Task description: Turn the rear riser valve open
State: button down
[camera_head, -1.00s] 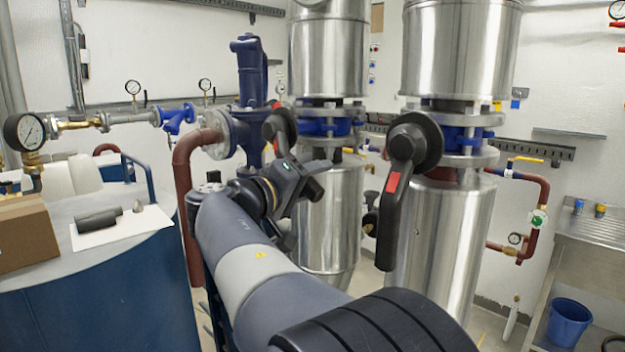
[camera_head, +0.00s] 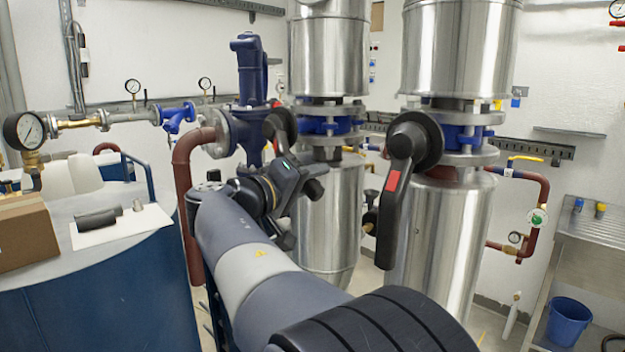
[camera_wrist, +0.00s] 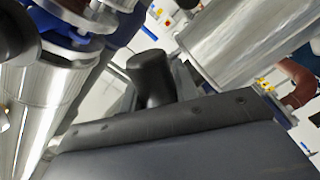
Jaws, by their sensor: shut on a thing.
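The rear riser valve is a blue valve body (camera_head: 325,126) between flanges on the farther steel-clad riser. Its black lever hub (camera_head: 281,122) shows to the left, and my gripper and wrist hide most of the lever below it. My gripper (camera_head: 302,190) is at this lever, shut on its handle. In the wrist view the round black handle end (camera_wrist: 150,78) stands up between the dark jaws. The nearer riser's valve has a black lever (camera_head: 395,195) with a red mark, hanging nearly straight down, apart from my gripper.
The nearer steel-clad riser (camera_head: 440,235) stands right of my arm. A dark red pipe (camera_head: 187,215) and blue pump (camera_head: 250,75) are close on the left. A blue tank (camera_head: 100,290) carries a cardboard box (camera_head: 25,232). A bench and blue bucket (camera_head: 569,322) stand far right.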

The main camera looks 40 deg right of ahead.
jog(key=shift+f, duration=0.2)
jog(key=b, duration=0.1)
jog(key=f+m+b, duration=0.1)
jog(key=b, duration=0.1)
jog(key=shift+w+f, duration=0.25)
jog(key=shift+w, duration=0.1)
jog(key=w+a+f+m+b, duration=0.1)
jog(key=w+f+m+b, duration=0.4)
jog(key=w+m+b, duration=0.5)
jog(key=w+b, duration=0.2)
jog(key=shift+f+m+b, duration=0.2)
jog(key=shift+m+b, duration=0.15)
jog(key=shift+m, duration=0.05)
jog(key=shift+w+r, duration=0.1)
jog(key=c, duration=1.1)
grip_release()
jog(key=a, duration=1.1)
jog(key=shift+s, duration=0.4)
